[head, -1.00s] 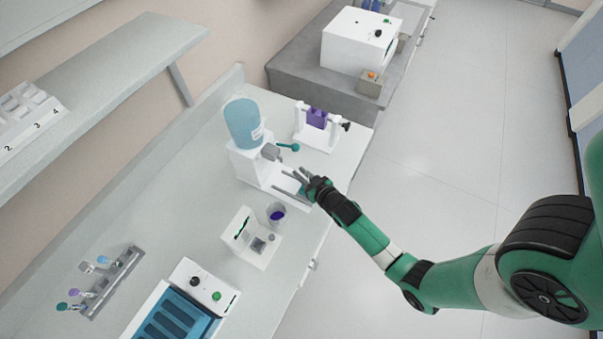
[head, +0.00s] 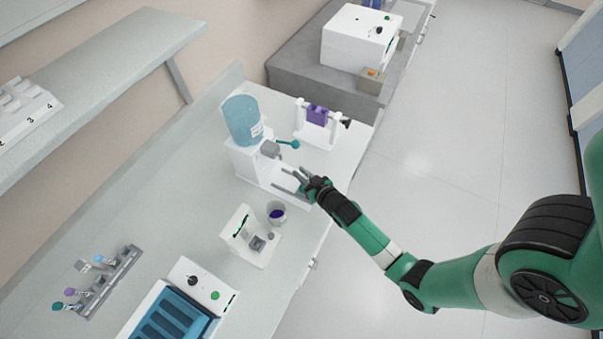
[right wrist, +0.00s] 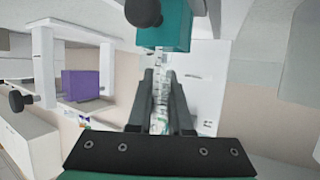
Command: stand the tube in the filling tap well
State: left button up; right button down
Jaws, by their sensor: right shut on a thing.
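The filling tap stand (head: 246,160) is white with a blue bottle (head: 243,120) on top, a grey tap (head: 270,149) and a teal lever (head: 288,145). My right gripper (head: 300,180) is at its front, low over the base (head: 272,185), below and right of the tap. In the right wrist view my right gripper (right wrist: 162,95) is shut on a clear tube (right wrist: 160,108) with printed marks. A teal block (right wrist: 165,32) with a dark round knob shows above the tube. The well and the tube's lower end are hidden. My left gripper is not in view.
A white stand with a purple block (head: 317,116) is beyond the tap. A small white device (head: 240,222) and a cup (head: 276,212) are nearer. A grey rack (head: 118,275) with capped tubes and a blue-topped machine (head: 175,320) are lower left. Bench between is clear.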

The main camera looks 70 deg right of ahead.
jog(key=c, duration=0.8)
grip_release()
jog(key=shift+o, duration=0.2)
jog(key=shift+s+a+r, duration=0.2)
jog(key=shift+s, duration=0.1)
jog(key=p+v, duration=0.1)
jog(key=v, duration=0.9)
jog(key=shift+s+a+r, duration=0.2)
jog(key=shift+s, duration=0.1)
jog(key=shift+w, duration=0.1)
